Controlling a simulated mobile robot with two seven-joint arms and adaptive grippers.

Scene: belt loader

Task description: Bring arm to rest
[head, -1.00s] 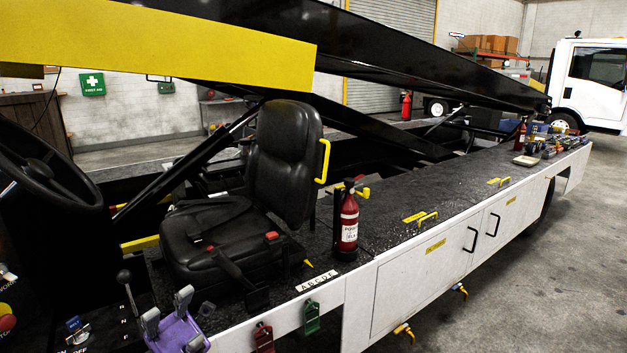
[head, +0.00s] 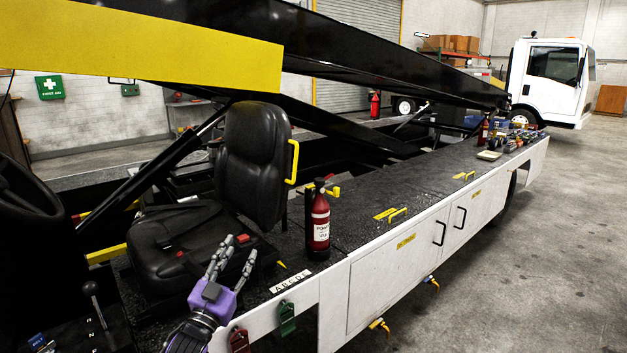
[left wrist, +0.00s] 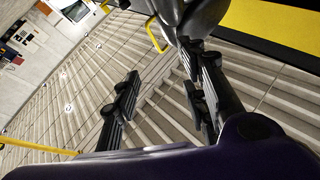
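My left gripper (head: 237,252), purple with grey fingers, is raised at the lower middle of the head view, in front of the black seat (head: 180,235) and left of the red fire extinguisher (head: 319,222). Its fingers are spread apart with nothing between them. In the left wrist view the same gripper (left wrist: 165,92) shows dark ribbed fingers wide apart, with ribbed wall or shutter slats beyond. My right gripper is in neither view.
The loader's white side panel (head: 370,290) and black deck (head: 400,190) run back to the right, with yellow handles (head: 397,214). Red (head: 239,341) and green (head: 287,318) tags hang near my gripper. The floor (head: 500,290) at right is clear. A white truck (head: 548,80) stands behind.

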